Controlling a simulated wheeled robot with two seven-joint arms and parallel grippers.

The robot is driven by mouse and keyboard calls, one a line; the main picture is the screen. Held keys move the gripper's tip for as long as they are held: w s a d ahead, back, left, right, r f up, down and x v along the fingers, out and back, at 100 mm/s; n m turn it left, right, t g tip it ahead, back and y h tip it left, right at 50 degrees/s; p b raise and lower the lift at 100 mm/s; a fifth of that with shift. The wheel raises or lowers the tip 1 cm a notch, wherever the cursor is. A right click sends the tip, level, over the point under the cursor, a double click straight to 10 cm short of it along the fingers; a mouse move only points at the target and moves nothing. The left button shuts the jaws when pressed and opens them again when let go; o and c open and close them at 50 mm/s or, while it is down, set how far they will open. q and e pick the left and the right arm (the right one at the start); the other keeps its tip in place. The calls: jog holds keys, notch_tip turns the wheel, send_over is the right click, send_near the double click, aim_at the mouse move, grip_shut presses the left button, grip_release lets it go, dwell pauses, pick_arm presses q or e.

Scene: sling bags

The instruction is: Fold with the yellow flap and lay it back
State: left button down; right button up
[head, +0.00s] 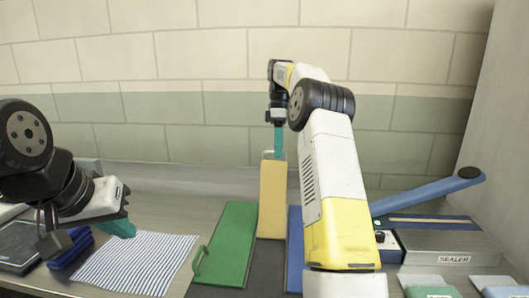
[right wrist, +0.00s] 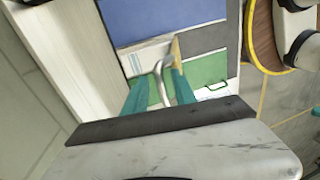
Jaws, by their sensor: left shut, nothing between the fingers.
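The yellow flap (head: 272,198) stands roughly upright in the head view, between the green flap (head: 228,245) at left and the blue flap (head: 295,250) at right, both lying flat. In the right wrist view the yellow flap (right wrist: 176,48) shows nearly edge-on. My right gripper (head: 278,140) is at its top edge. In the right wrist view the teal fingers of my right gripper (right wrist: 161,80) close around the pale handle at that edge. My left gripper (head: 119,228) is shut and empty, over the striped cloth. My right arm hides part of the blue flap.
The striped cloth (head: 138,264) lies flat at left, beside a dark blue object (head: 70,250). A sealer with a raised blue arm (head: 430,194) stands at right. Several pale packets lie at front right. The wall is behind the table.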

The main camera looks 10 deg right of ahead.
jog(key=v, duration=0.2)
jog(key=shift+s+r, duration=0.15)
jog(key=shift+r, duration=0.15)
jog(key=shift+s+a+r, duration=0.1)
jog(key=shift+s+r, duration=0.05)
jog(key=shift+s, duration=0.05)
jog(key=s+a, duration=0.2)
jog(key=s, duration=0.5)
jog(key=s+a+r, duration=0.1)
jog(key=s+a, duration=0.2)
jog(key=s, duration=0.4)
jog(key=shift+s+a+r, duration=0.15)
jog(key=shift+s+a, duration=0.05)
jog(key=shift+s, duration=0.2)
